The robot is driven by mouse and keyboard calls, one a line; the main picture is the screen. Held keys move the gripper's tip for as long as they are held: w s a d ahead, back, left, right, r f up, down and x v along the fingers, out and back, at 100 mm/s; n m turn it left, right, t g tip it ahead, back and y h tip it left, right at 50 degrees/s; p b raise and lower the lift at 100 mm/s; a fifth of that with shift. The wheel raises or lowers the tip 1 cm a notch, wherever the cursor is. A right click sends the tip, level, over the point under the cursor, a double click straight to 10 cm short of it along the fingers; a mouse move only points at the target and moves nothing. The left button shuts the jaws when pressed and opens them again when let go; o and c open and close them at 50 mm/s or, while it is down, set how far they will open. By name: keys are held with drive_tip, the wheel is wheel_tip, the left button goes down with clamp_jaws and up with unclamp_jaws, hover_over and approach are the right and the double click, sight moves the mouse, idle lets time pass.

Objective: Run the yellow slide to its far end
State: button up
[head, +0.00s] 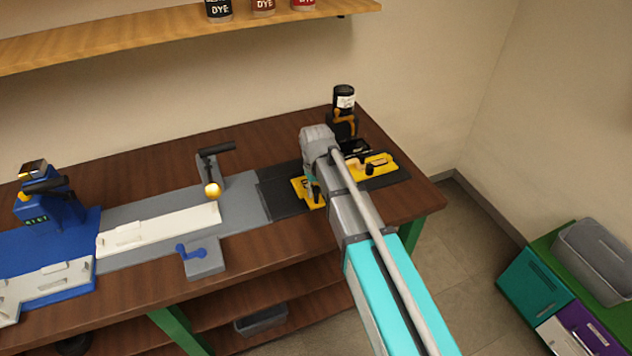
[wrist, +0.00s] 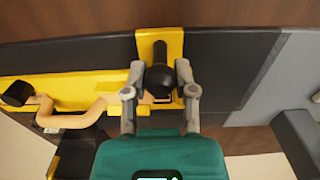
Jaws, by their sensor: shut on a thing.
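The yellow slide (head: 304,187) lies on a black track (head: 276,194) at the right part of the bench, and my arm hides its middle. In the wrist view the yellow slide (wrist: 146,45) has an upright black knob (wrist: 158,76). A yellow strip reaches left from there, with a bent tan handle (wrist: 75,118) beside it. My gripper (wrist: 160,78) has one finger on each side of the black knob and is shut on it. In the head view my gripper (head: 315,188) is partly hidden over the left part of the slide.
A black bottle (head: 344,100) on a stand is behind the slide. A grey plate with a white bar (head: 160,228), a gold-knobbed lever (head: 212,190) and a blue-handled block (head: 203,262) lie left. The bench's right end is near the track.

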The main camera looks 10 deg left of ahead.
drive_tip(key=shift+w, duration=0.1)
drive_tip(key=shift+w+d, duration=0.35)
drive_tip(key=shift+d, duration=0.35)
drive_tip(key=shift+w, duration=0.1)
drive_tip(key=shift+w+d, duration=0.35)
drive_tip(key=shift+d, duration=0.3)
drive_tip(key=shift+o, duration=0.7)
drive_tip(key=shift+w+d, duration=0.1)
drive_tip(key=shift+o, duration=0.2)
drive_tip(key=o, duration=0.7)
drive_tip(key=shift+d, duration=0.1)
drive_tip(key=shift+c, duration=0.2)
